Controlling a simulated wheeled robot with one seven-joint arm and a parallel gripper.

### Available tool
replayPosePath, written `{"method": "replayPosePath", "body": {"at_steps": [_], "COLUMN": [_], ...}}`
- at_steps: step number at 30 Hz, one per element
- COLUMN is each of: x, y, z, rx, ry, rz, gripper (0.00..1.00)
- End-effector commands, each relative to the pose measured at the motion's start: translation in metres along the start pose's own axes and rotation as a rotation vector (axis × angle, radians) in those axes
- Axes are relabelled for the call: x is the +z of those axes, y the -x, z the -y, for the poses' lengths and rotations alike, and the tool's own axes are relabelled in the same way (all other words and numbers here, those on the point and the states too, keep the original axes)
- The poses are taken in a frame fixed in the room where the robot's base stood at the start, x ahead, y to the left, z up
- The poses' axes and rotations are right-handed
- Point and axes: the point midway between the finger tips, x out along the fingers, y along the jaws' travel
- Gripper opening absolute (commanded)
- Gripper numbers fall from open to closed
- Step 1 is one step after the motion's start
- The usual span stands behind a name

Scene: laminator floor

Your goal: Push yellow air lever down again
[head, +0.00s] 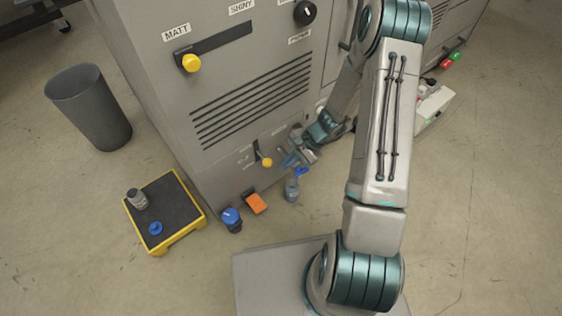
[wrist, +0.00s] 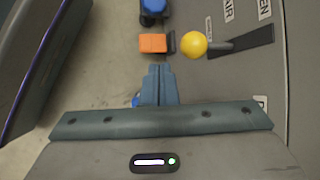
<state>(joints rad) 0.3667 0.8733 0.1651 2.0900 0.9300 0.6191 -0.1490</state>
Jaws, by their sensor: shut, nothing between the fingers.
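The yellow air lever (head: 267,162) has a round yellow knob on the lower front of the grey machine, beside a dark slot. In the wrist view its yellow knob (wrist: 194,44) stands on a grey stem out of the dark slot, near the AIR label (wrist: 228,10). My gripper (wrist: 159,70) is shut and empty, with its fingertips just short of the knob and apart from it in the picture. In the head view my gripper (head: 288,160) is just right of the lever. How far the tips stand from the panel in depth I cannot tell.
A yellow-edged platform (head: 180,233) holds a small jar and a blue piece. A grey bin (head: 90,108) stands at left. Another yellow knob (head: 191,63) is above.

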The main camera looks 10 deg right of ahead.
Motion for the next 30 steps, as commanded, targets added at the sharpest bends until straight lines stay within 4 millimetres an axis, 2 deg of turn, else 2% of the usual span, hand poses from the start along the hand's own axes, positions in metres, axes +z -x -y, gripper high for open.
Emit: {"method": "replayPosePath", "body": {"at_steps": [1, 3, 12, 18, 30], "x": [0.002, 0.001, -0.002, -0.004, -0.005], "y": [0.017, 0.032, 0.083, 0.096, 0.097], "z": [-0.002, -0.009, -0.033, -0.04, -0.042], "rx": [-0.002, -0.003, 0.002, 0.002, 0.001], "ry": [-0.002, -0.002, 0.004, 0.006, 0.011], "rz": [-0.003, -0.002, 0.0, 0.002, 0.003], "gripper": [0.0, 0.0, 0.0, 0.0, 0.0]}}
